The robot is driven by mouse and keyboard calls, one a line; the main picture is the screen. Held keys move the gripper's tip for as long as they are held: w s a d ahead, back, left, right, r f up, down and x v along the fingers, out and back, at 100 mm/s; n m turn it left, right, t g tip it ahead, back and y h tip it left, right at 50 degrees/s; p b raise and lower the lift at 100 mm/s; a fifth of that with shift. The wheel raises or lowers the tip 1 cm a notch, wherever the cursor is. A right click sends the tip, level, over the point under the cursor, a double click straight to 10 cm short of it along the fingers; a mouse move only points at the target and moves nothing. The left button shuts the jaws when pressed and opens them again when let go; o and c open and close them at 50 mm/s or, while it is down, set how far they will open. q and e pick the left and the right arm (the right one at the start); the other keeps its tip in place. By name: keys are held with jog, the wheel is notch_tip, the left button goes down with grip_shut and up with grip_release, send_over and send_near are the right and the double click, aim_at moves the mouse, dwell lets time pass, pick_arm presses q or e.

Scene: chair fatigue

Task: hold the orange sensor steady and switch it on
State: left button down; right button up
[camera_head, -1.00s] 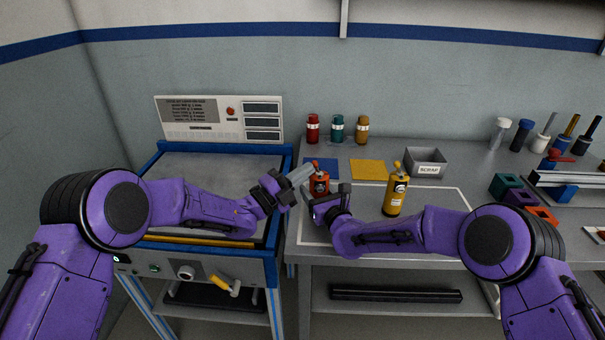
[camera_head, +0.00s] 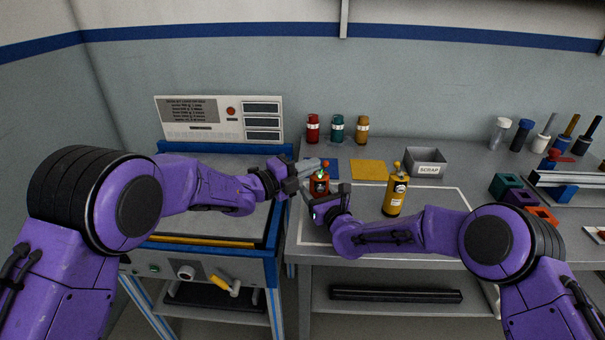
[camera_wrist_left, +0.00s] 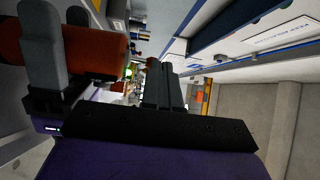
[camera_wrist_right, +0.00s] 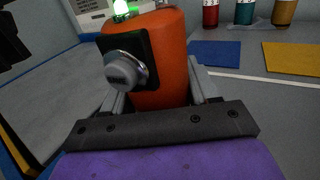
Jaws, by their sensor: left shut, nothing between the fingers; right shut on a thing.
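The orange sensor (camera_head: 320,187) stands upright near the left end of the grey bench, with a green lamp glowing near its top. In the right wrist view the sensor (camera_wrist_right: 165,75) fills the space between the fingers of my right gripper, which is shut on its body. A grey knob (camera_wrist_right: 124,71) on a black plate faces that camera, and the green lamp (camera_wrist_right: 121,10) is lit. My left gripper (camera_head: 312,164) is shut and empty at the sensor's upper left. I cannot tell whether it touches the sensor. The sensor also shows in the left wrist view (camera_wrist_left: 95,52).
A yellow sensor (camera_head: 397,197) stands to the right on the bench. Behind are a blue mat, a yellow mat (camera_head: 368,170), a scrap bin (camera_head: 427,165) and several small bottles. A blue-framed machine (camera_head: 200,262) adjoins the bench at left.

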pick_arm(q)
jog(key=s+a+r, duration=0.4)
jog(key=s+a, duration=0.4)
jog(key=a, duration=0.2)
jog(key=shift+s+r, duration=0.35)
pick_arm(e)
jog(key=o, duration=1.2)
jog(key=shift+s, duration=0.1)
